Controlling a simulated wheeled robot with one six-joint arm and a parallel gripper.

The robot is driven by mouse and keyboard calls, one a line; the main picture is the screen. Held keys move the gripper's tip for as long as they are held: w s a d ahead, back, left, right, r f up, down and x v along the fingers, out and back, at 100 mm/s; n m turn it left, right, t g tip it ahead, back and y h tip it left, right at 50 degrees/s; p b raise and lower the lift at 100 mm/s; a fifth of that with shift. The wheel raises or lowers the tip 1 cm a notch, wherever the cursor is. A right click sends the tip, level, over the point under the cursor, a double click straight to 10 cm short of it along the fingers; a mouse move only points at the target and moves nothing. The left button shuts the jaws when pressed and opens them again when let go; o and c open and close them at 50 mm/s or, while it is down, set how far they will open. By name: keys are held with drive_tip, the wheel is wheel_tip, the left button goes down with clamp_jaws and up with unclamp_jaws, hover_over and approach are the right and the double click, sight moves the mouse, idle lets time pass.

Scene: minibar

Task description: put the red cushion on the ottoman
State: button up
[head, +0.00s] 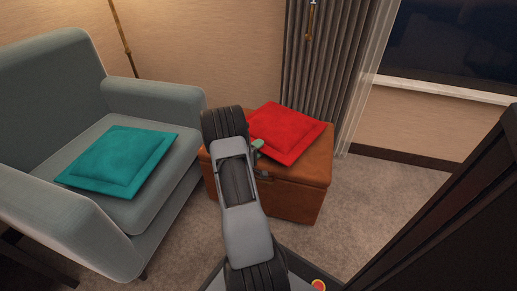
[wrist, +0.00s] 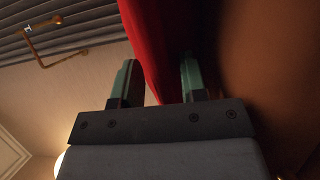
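The red cushion (head: 287,132) is a flat square pad. It shows over the top of the brown ottoman (head: 300,203) in the head view, lying roughly level. My gripper (head: 258,148) is at the cushion's left edge, partly hidden behind my own arm. In the wrist view the red cushion (wrist: 160,45) passes between the two green fingertips of my gripper (wrist: 158,75), which appear to touch both of its faces. The ottoman's brown surface (wrist: 260,50) is close beside the right finger. I cannot tell whether the cushion rests fully on the ottoman.
A grey armchair (head: 55,85) with a teal cushion (head: 118,160) stands to the left, close to the ottoman. A dark curtain (head: 320,70) hangs behind the ottoman. A dark piece of furniture (head: 450,215) is at the right. Carpet (head: 385,190) is free right of the ottoman.

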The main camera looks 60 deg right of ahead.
drive_tip(key=shift+s+a+f, duration=0.1)
drive_tip(key=shift+s+f, duration=0.05)
drive_tip(key=shift+f, duration=0.5)
drive_tip(key=shift+r+p, duration=0.25)
drive_tip(key=shift+p, duration=0.15)
drive_tip(key=w+a+p, duration=0.2)
drive_tip(key=a+p, duration=0.2)
drive_tip(key=a, duration=0.8)
drive_tip(key=s+a+r+m+g+y, duration=0.2)
drive_tip(key=s+a+r+g+y, duration=0.2)
drive_tip(key=a+r+y, duration=0.45)
drive_tip(key=a+r+n+t+y, duration=0.1)
drive_tip(key=a+r+t+y, duration=0.2)
drive_tip(key=a, duration=0.4)
drive_tip(key=s+a+r+n+t+y, duration=0.1)
drive_tip(key=a+r+t+y, duration=0.2)
drive_tip(key=a, duration=0.4)
drive_tip(key=a+r+n+t+y, duration=0.1)
drive_tip(key=a+r+t+y, duration=0.1)
drive_tip(key=a, duration=0.6)
drive_tip(key=shift+s+r+t+y, duration=0.2)
drive_tip(key=shift+r+t+y, duration=0.2)
drive_tip(key=shift+r+y, duration=0.5)
